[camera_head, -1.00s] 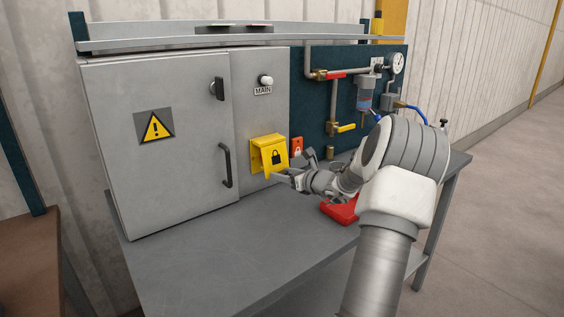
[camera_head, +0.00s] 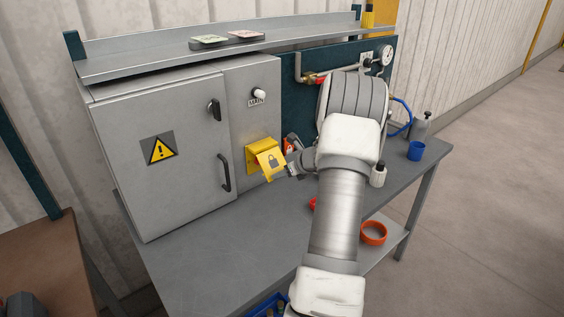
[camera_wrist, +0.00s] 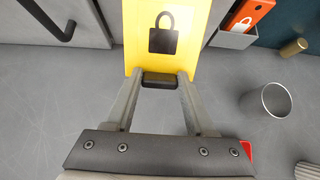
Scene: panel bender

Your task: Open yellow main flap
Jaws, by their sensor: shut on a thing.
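The yellow main flap (camera_head: 271,163) with a padlock symbol is on the grey cabinet front, below the MAIN knob (camera_head: 258,95). It is tilted out from its yellow housing (camera_head: 258,146), its lower edge away from the panel. In the wrist view the flap (camera_wrist: 166,22) fills the top middle. A dark tab (camera_wrist: 165,80) at its lower edge sits between my fingertips. My gripper (camera_wrist: 160,78) is shut on this edge of the flap. In the head view my gripper (camera_head: 289,167) is at the flap's right lower side, partly hidden by my arm.
A cabinet door handle (camera_head: 225,172) is left of the flap. An orange padlock card (camera_wrist: 248,14) in a grey holder is to the right. A grey cup (camera_wrist: 271,104) stands on the bench nearby.

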